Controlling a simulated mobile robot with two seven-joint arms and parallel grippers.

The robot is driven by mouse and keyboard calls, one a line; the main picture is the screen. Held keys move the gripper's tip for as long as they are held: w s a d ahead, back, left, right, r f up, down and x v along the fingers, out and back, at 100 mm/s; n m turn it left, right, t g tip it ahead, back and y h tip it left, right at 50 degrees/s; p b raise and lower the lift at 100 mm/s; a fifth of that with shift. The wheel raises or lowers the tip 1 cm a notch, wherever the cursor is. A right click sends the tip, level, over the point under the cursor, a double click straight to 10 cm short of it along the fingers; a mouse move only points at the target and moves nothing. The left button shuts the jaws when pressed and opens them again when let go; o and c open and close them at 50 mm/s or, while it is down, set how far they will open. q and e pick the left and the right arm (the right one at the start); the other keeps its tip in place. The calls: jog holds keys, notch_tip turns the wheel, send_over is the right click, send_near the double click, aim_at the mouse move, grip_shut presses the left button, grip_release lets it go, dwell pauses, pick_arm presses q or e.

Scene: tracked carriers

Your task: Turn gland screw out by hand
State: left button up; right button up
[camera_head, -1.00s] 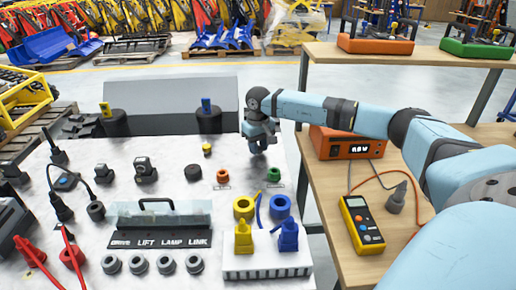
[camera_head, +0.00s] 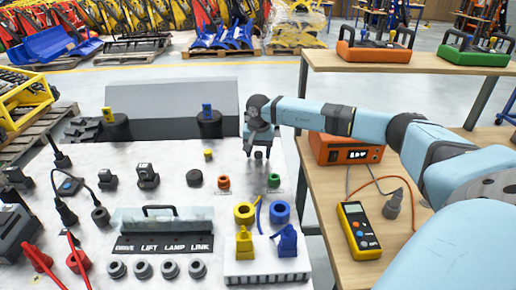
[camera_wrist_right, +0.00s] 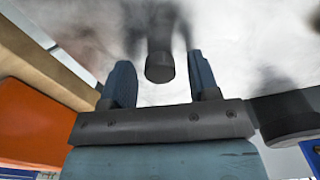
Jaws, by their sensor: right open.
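My right gripper (camera_head: 258,153) points down over the back right of the white table (camera_head: 110,210). In the right wrist view, its two blue fingers (camera_wrist_right: 160,85) are apart. A dark, round-ended cylindrical part (camera_wrist_right: 160,68) shows between and beyond them; I cannot tell whether it is the gland screw or whether a finger touches it. In the head view the gripper mostly hides this part. A green ring-shaped part (camera_head: 273,180), an orange one (camera_head: 224,182) and a black round part (camera_head: 194,178) stand in front of the gripper. My left gripper is not in view.
A white rack (camera_head: 266,279) with yellow and blue connectors stands at the front right. A side bench holds an orange meter box (camera_head: 345,150) and a yellow multimeter (camera_head: 358,230).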

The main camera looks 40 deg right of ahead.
jog(key=shift+m, duration=0.9)
jog(key=m+p, duration=0.1)
jog(key=m, duration=0.1)
jog(key=shift+r+m+p, duration=0.2)
jog(key=shift+m+p, duration=0.15)
jog(key=shift+m, duration=0.05)
jog(key=m+p, duration=0.1)
jog(key=m, duration=0.3)
jog(key=shift+m+p, duration=0.5)
jog(key=shift+m, duration=0.3)
jog(key=shift+f+m, duration=0.15)
jog(key=shift+m, duration=0.55)
jog(key=m+p, duration=0.1)
jog(key=m, duration=0.2)
jog(key=m+p, duration=0.2)
jog(key=m, duration=0.1)
jog(key=shift+r+m+p, duration=0.2)
jog(key=shift+m+p, duration=0.1)
jog(key=shift+m, duration=0.1)
jog(key=shift+m+p, duration=0.3)
jog(key=shift+m, duration=0.4)
jog(key=shift+f+m, duration=0.15)
jog(key=shift+m, duration=0.45)
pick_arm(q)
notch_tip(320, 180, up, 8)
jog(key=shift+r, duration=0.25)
pick_arm(e)
jog(key=shift+f, duration=0.1)
